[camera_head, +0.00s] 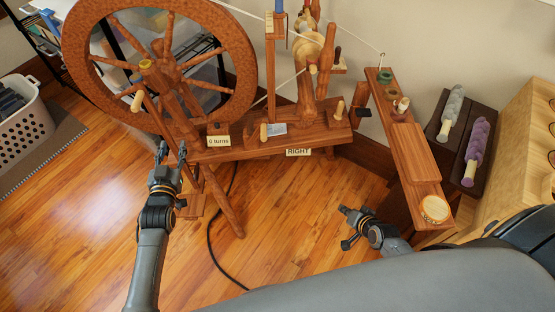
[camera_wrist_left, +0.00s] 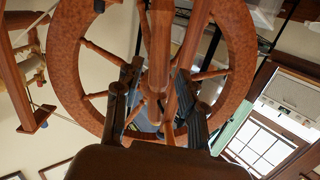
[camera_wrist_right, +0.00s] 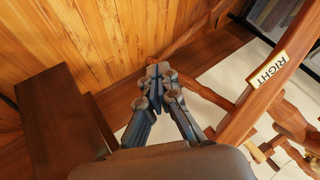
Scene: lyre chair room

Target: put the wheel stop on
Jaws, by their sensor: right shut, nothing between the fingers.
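The spinning wheel's large wooden wheel (camera_head: 244,73) stands at the upper left and also shows in the left wrist view (camera_wrist_left: 238,60). A pale peg (camera_head: 137,101) sits at its near upright, with a yellow cap (camera_head: 146,65) above. Another pale peg (camera_head: 264,131) stands on the bench (camera_head: 315,133). I cannot tell which part is the wheel stop. My left gripper (camera_head: 172,148) is open in front of the wheel, below the upright; the left wrist view (camera_wrist_left: 157,95) shows its fingers apart, with wooden posts beyond. My right gripper (camera_head: 348,223) is shut and empty, low beside the side shelf (camera_head: 412,150).
A "0 turns" tag (camera_head: 218,141) and a "RIGHT" tag (camera_head: 298,152) mark the bench. Wooden legs (camera_head: 222,200) and a black cable (camera_head: 213,240) lie near my left arm. Fibre rolls (camera_head: 477,148) rest on a dark stand at right. Floor between my arms is mostly clear.

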